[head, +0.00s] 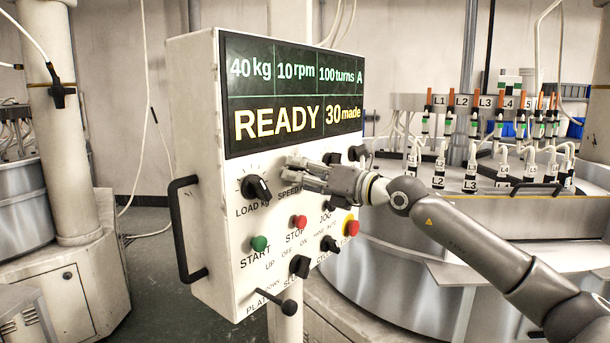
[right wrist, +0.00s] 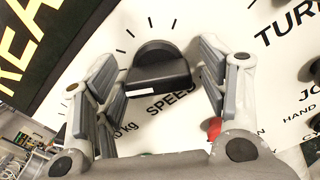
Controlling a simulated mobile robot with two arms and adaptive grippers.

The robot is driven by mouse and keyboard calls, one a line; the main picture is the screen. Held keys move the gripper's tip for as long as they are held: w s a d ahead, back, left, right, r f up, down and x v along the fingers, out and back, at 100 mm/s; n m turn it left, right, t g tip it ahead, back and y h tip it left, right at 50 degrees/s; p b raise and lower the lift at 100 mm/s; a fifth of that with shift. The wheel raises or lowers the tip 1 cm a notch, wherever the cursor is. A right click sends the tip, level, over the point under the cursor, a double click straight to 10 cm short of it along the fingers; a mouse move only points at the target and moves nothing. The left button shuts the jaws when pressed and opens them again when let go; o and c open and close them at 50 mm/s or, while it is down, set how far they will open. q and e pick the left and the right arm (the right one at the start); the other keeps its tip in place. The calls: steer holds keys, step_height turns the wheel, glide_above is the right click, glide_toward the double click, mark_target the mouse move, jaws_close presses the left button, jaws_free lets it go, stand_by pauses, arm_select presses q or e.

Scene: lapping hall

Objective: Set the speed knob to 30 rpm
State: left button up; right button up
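The white control box's display (head: 290,95) reads 40 kg, 10 rpm, 100 turns A, READY and 30 made. The black speed knob (right wrist: 158,70) shows in the right wrist view above the word SPEED, with tick marks around it and a small white mark on its near edge. In the head view my gripper hides it. My right gripper (head: 302,173) is at the panel by the SPEED label. Its fingers (right wrist: 157,62) are open on either side of the knob; the left one looks very close, and I cannot tell whether it touches. My left gripper is not in view.
The load knob (head: 257,188) is left of my gripper. Below are a green start button (head: 259,243), a red stop button (head: 299,222), and a red button with a yellow collar (head: 350,226). A black handle (head: 184,230) sticks out at the box's left side.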

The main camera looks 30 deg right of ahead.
steer(key=c, duration=0.9)
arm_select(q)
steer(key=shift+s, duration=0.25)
arm_select(e)
steer(key=shift+o, duration=0.2)
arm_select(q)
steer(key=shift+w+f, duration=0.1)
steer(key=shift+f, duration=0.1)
arm_select(e)
steer(key=shift+m, duration=0.3)
steer(key=shift+f+m+b, duration=0.1)
steer(key=shift+m+b, duration=0.3)
steer(key=shift+m, duration=0.2)
steer(key=m, duration=0.3)
steer(key=shift+b, duration=0.4)
steer(key=m, duration=0.4)
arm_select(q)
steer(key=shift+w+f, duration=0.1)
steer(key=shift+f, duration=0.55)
arm_select(e)
steer(key=shift+r+m, duration=0.2)
steer(key=shift+m, duration=1.2)
